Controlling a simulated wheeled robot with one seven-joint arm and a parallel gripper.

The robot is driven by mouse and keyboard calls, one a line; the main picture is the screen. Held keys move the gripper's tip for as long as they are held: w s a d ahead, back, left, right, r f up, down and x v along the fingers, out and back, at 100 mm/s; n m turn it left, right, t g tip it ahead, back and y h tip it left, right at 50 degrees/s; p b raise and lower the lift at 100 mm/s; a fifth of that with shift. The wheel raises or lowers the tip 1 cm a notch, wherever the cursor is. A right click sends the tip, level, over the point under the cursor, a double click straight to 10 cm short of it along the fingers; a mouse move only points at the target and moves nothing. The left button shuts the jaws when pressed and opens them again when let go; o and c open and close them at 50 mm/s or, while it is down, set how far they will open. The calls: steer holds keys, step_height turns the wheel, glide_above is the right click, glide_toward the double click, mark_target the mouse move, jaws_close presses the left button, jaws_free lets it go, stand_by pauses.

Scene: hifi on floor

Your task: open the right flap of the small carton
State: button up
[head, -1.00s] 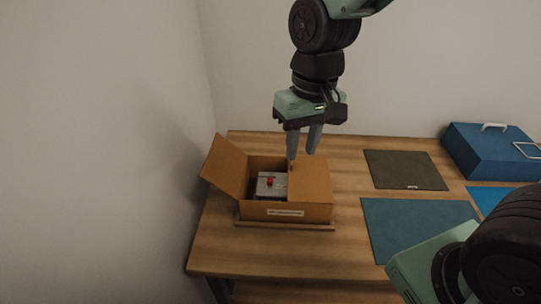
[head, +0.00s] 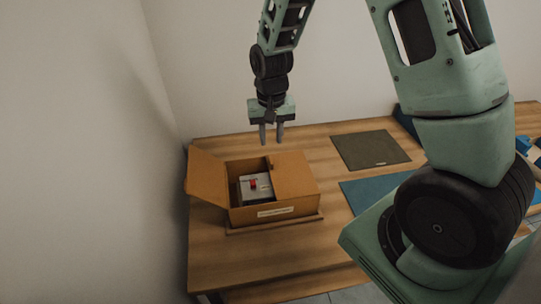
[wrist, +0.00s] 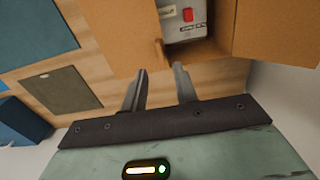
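The small brown carton (head: 275,212) stands on a thin wooden board on the table. Its left flap (head: 206,178) is folded out to the left. Its right flap (head: 294,174) lies flat over the right part of the opening; it also shows at the left in the wrist view (wrist: 110,30). A grey box with a red part (head: 256,190) sits inside, partly hidden by the right flap; it also shows in the wrist view (wrist: 195,28). My gripper (head: 271,141) is open and empty, pointing down near the carton's back edge, apart from the flap. Its fingers (wrist: 160,70) have a clear gap.
A dark olive mat (head: 370,150) and a teal mat (head: 365,192) lie right of the carton. A blue case shows in the wrist view (wrist: 22,122), mostly hidden in the head view by my arm. A wall stands close on the left. Bare tabletop lies in front.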

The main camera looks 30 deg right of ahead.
mark_target(271, 161)
step_height(271, 161, down, 8)
steer(key=shift+f+p, duration=0.2)
steer(key=shift+p, duration=0.4)
jaws_close()
